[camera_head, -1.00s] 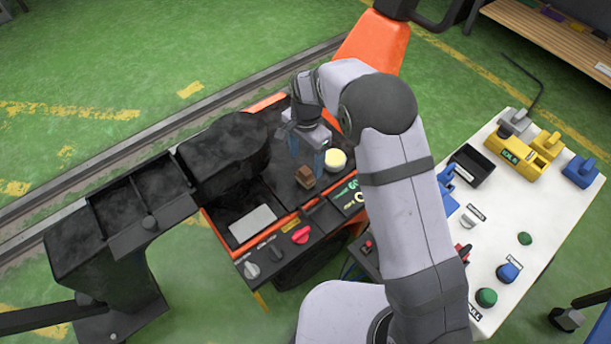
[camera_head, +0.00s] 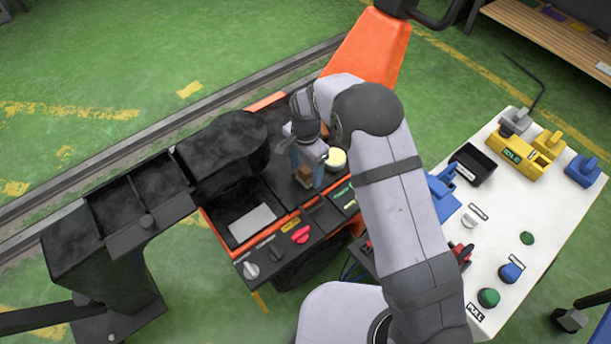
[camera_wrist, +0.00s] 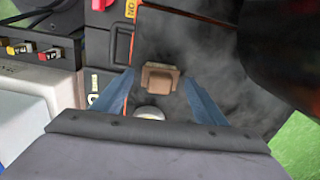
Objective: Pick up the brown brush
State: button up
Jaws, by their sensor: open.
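The brown brush (camera_wrist: 160,77) is a small block on the dark top of the orange-edged machine. In the wrist view it lies between and slightly beyond my two blue fingers. In the head view the brush (camera_head: 304,177) is partly hidden by my gripper (camera_head: 309,172), which is low over it. My gripper also shows in the wrist view (camera_wrist: 158,95), with its fingers apart and nothing held. I cannot tell whether a finger touches the brush.
A round cream-topped object (camera_head: 335,159) stands close to the right of my gripper. A red knob (camera_head: 300,234) and a grey knob (camera_head: 250,270) are on the machine's front panel. A white table (camera_head: 560,215) with several coloured parts stands at right.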

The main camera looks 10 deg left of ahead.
aim_at(306, 169)
jog(key=shift+f, duration=0.75)
jog(key=c, duration=1.1)
notch_tip(306, 169, up, 10)
jog(key=shift+r+p, duration=0.1)
jog(key=shift+p, duration=0.65)
